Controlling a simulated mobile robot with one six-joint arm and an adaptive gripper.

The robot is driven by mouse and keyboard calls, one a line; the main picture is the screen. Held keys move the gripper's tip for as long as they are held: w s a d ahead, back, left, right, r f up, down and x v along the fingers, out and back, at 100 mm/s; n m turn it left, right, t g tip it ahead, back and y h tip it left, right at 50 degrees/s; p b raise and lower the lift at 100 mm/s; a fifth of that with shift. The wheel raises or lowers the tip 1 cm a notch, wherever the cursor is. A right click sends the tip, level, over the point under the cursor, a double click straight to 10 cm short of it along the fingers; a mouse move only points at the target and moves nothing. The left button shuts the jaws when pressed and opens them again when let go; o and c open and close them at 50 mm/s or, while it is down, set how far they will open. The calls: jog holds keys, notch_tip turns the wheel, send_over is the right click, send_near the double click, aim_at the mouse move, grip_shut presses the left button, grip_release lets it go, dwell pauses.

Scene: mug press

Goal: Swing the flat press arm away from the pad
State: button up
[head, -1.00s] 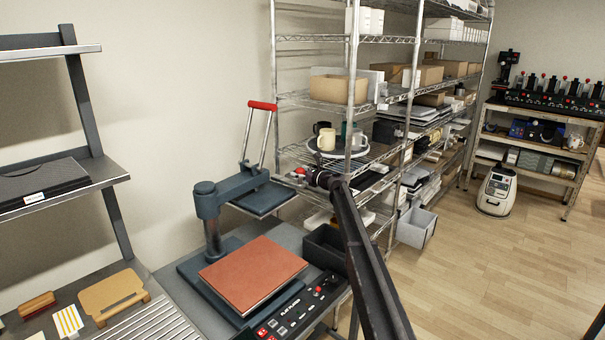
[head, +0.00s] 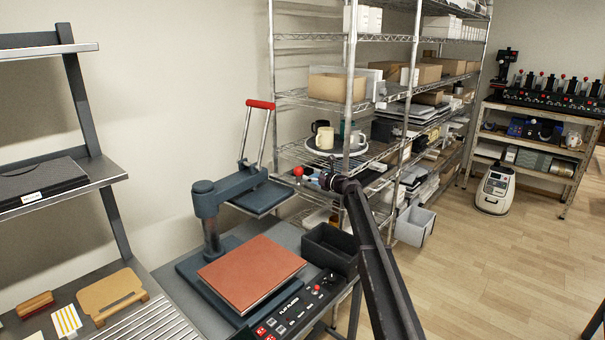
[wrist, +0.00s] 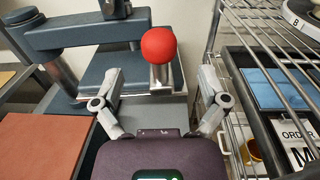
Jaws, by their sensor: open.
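The flat press (head: 210,222) has a grey-blue post and a swing arm that carries a flat plate (head: 262,197). The plate is off to the back right, clear of the red-brown pad (head: 252,273), whose top is uncovered. A red ball knob (head: 298,171) sits at the plate's right side. In the wrist view the red knob (wrist: 158,45) and the plate (wrist: 122,72) are ahead, with the pad (wrist: 38,145) at lower left. My gripper (wrist: 157,95) is open and empty, with the knob beyond its fingers and apart from them. It is dark and small in the head view (head: 326,180).
A wire shelf rack (head: 350,110) with mugs and boxes stands close to my gripper's right. A dark bin (head: 330,248) is beside the pad, near the control panel (head: 300,312). A red-gripped lever (head: 261,104) rises above the plate. Open floor lies at right.

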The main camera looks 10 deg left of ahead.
jog(key=shift+v, duration=2.6)
